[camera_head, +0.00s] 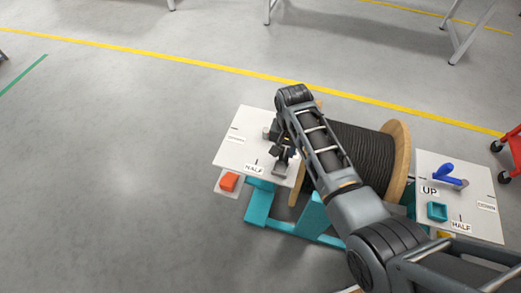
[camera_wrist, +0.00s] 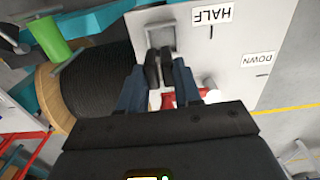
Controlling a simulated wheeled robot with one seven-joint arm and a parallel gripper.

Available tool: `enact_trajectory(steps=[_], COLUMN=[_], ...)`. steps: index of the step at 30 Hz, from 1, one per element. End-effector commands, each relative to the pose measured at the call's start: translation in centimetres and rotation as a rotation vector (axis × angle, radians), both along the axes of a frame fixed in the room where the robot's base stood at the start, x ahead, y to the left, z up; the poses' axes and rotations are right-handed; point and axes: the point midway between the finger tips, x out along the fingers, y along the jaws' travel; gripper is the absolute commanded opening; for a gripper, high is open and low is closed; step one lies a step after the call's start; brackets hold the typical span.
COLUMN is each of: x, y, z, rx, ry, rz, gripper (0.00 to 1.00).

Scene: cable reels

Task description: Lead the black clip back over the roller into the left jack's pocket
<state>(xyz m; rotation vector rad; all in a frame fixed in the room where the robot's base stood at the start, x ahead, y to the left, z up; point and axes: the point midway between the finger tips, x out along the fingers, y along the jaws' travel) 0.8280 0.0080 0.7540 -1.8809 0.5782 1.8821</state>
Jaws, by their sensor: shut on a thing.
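My gripper (camera_head: 281,152) hangs over the left jack's white top plate (camera_head: 234,148). In the wrist view my gripper (camera_wrist: 160,68) is shut on a small dark piece, the black clip (camera_wrist: 158,66), mostly covered by the fingers. The clip is right beside the grey square pocket (camera_wrist: 161,37) near the HALF label. The pocket also shows in the head view (camera_head: 280,169). I cannot tell whether the clip touches the pocket. A green cylinder (camera_wrist: 54,37) is at the upper left of the wrist view; I cannot tell whether it is the roller.
The wooden reel of black cable (camera_head: 365,153) stands right of the plate, partly behind my arm. A red part (camera_wrist: 180,97) lies under my fingers. The right jack's plate (camera_head: 473,209) has a blue lever (camera_head: 447,174) and a teal pocket (camera_head: 437,212).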

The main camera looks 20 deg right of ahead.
Motion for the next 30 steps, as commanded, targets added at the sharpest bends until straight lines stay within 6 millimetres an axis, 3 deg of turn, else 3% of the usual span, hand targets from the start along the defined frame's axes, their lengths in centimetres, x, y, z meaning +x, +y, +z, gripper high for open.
enact_trajectory(steps=[11,30], x=[-0.1,-0.1], y=[-0.7,-0.7], z=[-1.1,-5.1], rx=[-0.001,-0.001], ry=[0.001,0.001], rz=[-0.034,-0.032], gripper=[0.02,0.02])
